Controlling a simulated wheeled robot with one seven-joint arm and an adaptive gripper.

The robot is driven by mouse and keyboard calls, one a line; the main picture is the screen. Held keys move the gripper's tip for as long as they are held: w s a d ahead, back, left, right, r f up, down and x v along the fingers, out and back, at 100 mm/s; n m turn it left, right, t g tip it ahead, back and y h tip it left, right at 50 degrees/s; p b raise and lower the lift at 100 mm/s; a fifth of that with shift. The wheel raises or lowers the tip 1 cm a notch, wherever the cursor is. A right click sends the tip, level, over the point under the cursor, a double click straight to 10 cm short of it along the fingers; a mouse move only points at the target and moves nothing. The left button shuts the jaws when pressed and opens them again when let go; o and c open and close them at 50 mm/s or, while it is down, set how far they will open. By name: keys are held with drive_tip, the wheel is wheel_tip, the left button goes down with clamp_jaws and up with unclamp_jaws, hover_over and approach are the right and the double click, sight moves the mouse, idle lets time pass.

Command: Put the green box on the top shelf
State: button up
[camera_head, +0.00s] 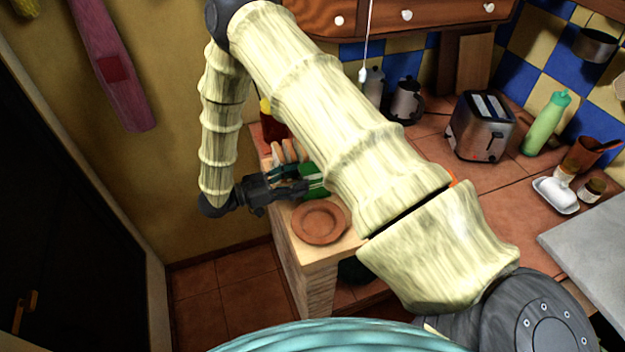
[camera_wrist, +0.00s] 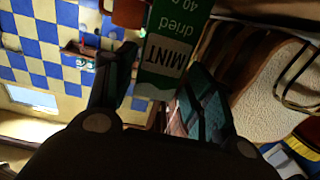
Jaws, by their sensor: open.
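The green box (camera_head: 314,182) is on the counter's left end, beside the brown plate, partly hidden behind my arm. In the wrist view the green box (camera_wrist: 172,50) carries a white label reading "MINT dried" and appears turned upside down. My gripper (camera_head: 303,182) is open and close to the box. In the wrist view my gripper (camera_wrist: 160,88) has one finger on each side of the box's near end. I cannot tell whether either finger touches it. I cannot make out the top shelf for certain.
A brown plate (camera_head: 320,222) lies at the counter's front left. A toaster (camera_head: 481,126), a kettle (camera_head: 406,101) and a green bottle (camera_head: 546,124) stand farther right. A wooden cabinet (camera_head: 385,18) hangs above.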

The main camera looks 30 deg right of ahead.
sight(312, 174)
drive_tip(key=p+x, duration=0.3)
drive_tip(key=x, duration=0.1)
drive_tip(key=shift+s+d+r, duration=0.15)
drive_tip(key=shift+s+r, duration=0.05)
drive_tip(key=shift+d+f, duration=0.15)
drive_tip(key=shift+d, duration=0.1)
drive_tip(key=c, duration=0.9)
